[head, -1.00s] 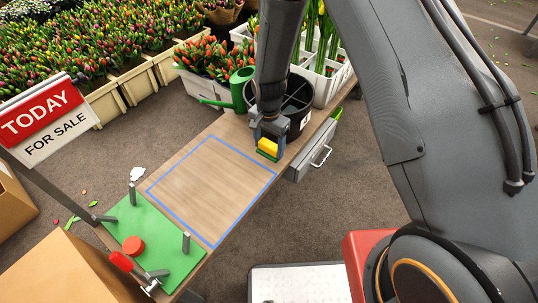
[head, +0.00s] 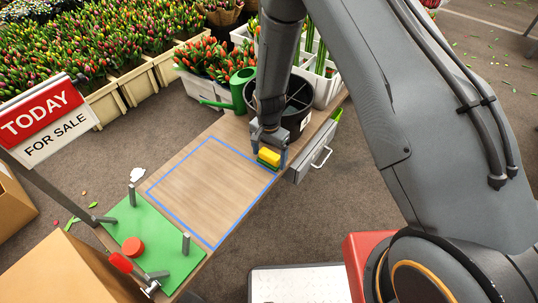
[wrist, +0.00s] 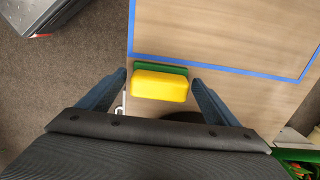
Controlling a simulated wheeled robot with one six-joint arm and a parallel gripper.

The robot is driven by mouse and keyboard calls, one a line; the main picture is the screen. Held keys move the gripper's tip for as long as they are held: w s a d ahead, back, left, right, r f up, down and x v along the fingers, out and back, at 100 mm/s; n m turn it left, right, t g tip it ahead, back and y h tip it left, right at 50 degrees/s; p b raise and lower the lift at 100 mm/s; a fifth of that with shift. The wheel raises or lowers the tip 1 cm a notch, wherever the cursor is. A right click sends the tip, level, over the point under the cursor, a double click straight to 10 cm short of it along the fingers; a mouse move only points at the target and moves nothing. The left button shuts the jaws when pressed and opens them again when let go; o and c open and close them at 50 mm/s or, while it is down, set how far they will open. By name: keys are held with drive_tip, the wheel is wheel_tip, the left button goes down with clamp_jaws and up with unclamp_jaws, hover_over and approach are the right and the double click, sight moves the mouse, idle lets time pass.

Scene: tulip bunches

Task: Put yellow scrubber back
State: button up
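The yellow scrubber (head: 270,156) is a yellow block with a green layer underneath. It is at the table's right edge, by a corner of the blue taped outline (head: 246,205); whether it touches the wood is hard to tell. My gripper (head: 268,163) points down over it, one finger on each side. In the wrist view the scrubber (wrist: 160,86) lies between the blue fingertips (wrist: 159,76), with narrow gaps at its ends, so the gripper looks open around it.
A black divided bucket (head: 297,103) and green watering can (head: 240,88) stand behind my gripper. A drawer with a handle (head: 312,160) sticks out at the table's right. The taped area is empty.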

sight(269, 154)
drive_tip(key=shift+r, duration=0.1)
wheel_tip(269, 154, up, 11)
drive_tip(key=s+d+r+n, duration=0.1)
drive_tip(key=s+d+r, duration=0.2)
drive_tip(key=d+r, duration=0.7)
drive_tip(key=s+d+r+n, duration=0.2)
drive_tip(key=s+d+r, duration=0.4)
drive_tip(key=s, duration=0.3)
drive_tip(key=s+d+r+n, duration=0.2)
drive_tip(key=s+d+r, duration=0.4)
drive_tip(key=s+d, duration=0.2)
drive_tip(key=s, duration=0.2)
drive_tip(key=shift+s+d+r, duration=0.15)
drive_tip(key=shift+s+r, duration=0.15)
drive_tip(key=shift+r, duration=0.1)
